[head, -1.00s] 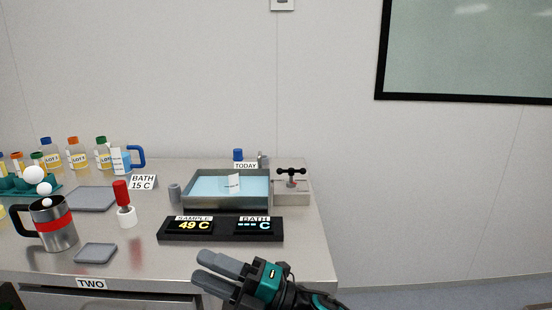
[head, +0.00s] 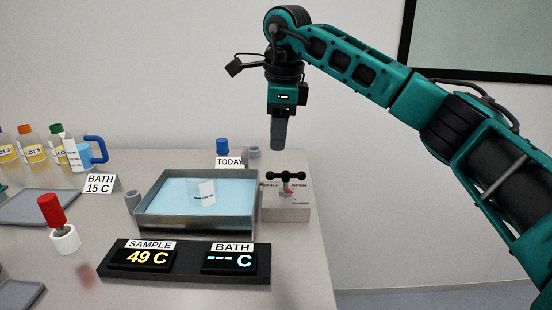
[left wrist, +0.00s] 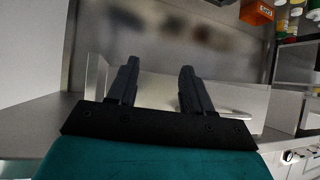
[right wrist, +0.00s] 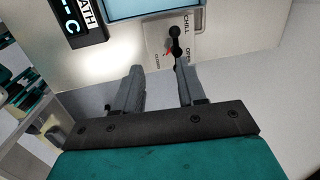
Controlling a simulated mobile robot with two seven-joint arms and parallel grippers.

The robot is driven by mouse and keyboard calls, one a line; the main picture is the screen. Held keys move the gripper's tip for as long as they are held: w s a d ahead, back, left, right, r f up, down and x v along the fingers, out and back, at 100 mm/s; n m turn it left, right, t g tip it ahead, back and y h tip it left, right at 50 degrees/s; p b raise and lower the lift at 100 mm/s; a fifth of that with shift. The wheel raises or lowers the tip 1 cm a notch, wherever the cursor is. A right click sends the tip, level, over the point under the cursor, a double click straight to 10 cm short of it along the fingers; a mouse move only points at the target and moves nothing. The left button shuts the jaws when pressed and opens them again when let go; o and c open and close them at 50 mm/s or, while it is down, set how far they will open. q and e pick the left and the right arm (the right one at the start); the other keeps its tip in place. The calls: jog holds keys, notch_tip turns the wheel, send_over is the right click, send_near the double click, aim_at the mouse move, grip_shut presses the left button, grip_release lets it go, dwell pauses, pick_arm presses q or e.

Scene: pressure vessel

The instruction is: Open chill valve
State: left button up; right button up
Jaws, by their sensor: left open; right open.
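The chill valve has a black bar handle with round ends (head: 286,176) on a pale box (head: 287,207) beside the water bath (head: 197,226). In the right wrist view the handle (right wrist: 176,42) lies just beyond the right finger, with CHILL, OPEN and CLOSE labels around it. A small red pointer (right wrist: 167,54) shows near the CLOSE label. My right gripper (head: 278,132) points down above the valve, apart from the handle. In its own wrist view the right gripper (right wrist: 158,82) is open and empty. My left gripper (left wrist: 158,75) is open and empty, away from the valve.
A display block (head: 184,265) reads SAMPLE 49 C and BATH with dashes. A red-handled tool in a white holder (head: 62,238) stands at left. A blue-capped item (head: 222,146) and a grey cup (head: 253,152) are behind the bath. Free space lies right of the table.

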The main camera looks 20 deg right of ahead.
aim_at(287, 174)
jog(key=shift+h, duration=0.5)
jog(key=w+d+f, duration=0.1)
jog(key=f, duration=0.2)
jog(key=w+d+f, duration=0.1)
jog(key=f, duration=0.3)
jog(key=w+d+f+b, duration=0.1)
jog(key=f, duration=0.2)
jog(key=shift+d+f, duration=0.15)
jog(key=shift+d, duration=0.15)
grip_shut()
